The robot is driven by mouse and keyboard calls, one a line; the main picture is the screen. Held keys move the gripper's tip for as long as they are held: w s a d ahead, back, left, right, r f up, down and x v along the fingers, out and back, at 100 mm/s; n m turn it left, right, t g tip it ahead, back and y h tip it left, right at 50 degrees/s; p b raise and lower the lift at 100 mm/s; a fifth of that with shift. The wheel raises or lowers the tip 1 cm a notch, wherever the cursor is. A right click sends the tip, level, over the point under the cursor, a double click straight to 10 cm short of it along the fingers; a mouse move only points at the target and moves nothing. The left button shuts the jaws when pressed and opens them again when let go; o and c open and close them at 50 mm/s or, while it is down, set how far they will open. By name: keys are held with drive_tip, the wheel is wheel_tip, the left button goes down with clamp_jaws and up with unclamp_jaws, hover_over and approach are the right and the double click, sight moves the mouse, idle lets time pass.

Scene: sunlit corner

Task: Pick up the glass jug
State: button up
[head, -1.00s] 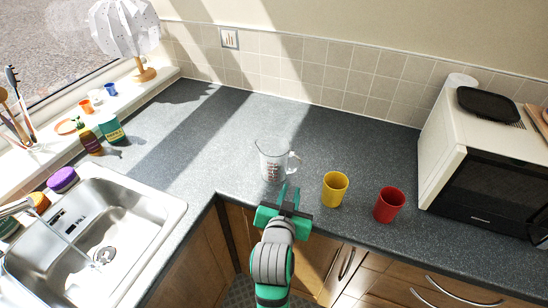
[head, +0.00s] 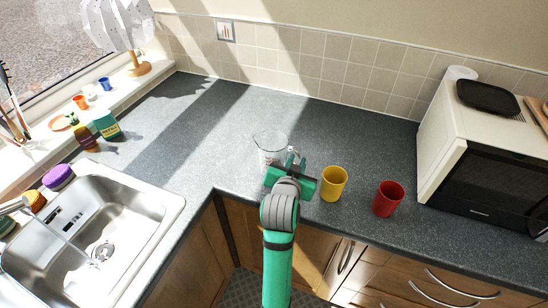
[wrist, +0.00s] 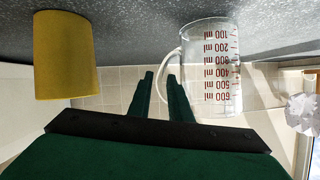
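The clear glass jug (head: 268,146) with red markings stands upright on the grey worktop, partly behind my gripper in the head view. In the wrist view, which is upside down, the jug (wrist: 212,70) is right of centre, its handle facing my fingers. My gripper (head: 291,160) is at the jug's handle side. In the wrist view its two green fingers (wrist: 160,78) are apart, and the handle's outer curve shows in the gap between their tips. I cannot tell whether either finger touches the handle.
A yellow cup (head: 334,184) stands close to the right of my gripper, and a red cup (head: 388,199) is further right. A microwave (head: 480,160) stands at the right. The sink (head: 120,215) is at the left. The worktop behind the jug is clear.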

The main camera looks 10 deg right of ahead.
sight(296, 160)
drive_tip(key=shift+x, duration=1.55)
drive_tip(key=shift+a, duration=0.2)
clamp_jaws()
drive_tip(key=shift+w, duration=0.1)
